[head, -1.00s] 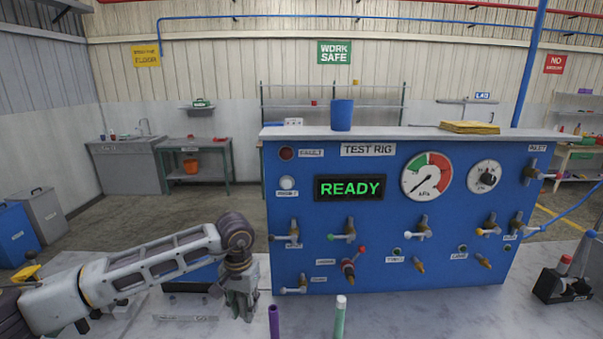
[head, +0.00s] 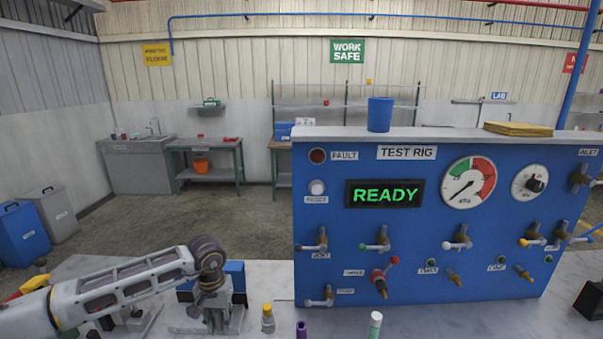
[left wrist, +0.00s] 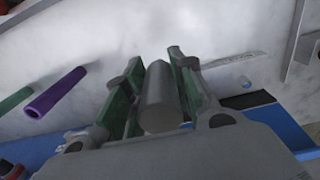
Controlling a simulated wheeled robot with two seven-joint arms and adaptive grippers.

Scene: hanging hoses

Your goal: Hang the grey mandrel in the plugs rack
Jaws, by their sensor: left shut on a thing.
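The grey mandrel (left wrist: 160,98) is a plain grey cylinder between the green-padded fingers of my left gripper (left wrist: 158,88) in the left wrist view. The gripper is shut on it. In the head view my left gripper (head: 216,316) points down over the bench, left of the test rig; the mandrel cannot be made out there. A blue block (head: 236,272) stands behind the gripper. In the wrist view a blue edge with a dark slot (left wrist: 248,100) lies beside the fingers. No readable label shows which piece is the plugs rack.
The blue test rig (head: 330,235), with protruding valves, fills the right. The purple tube also shows in the wrist view (left wrist: 55,92).

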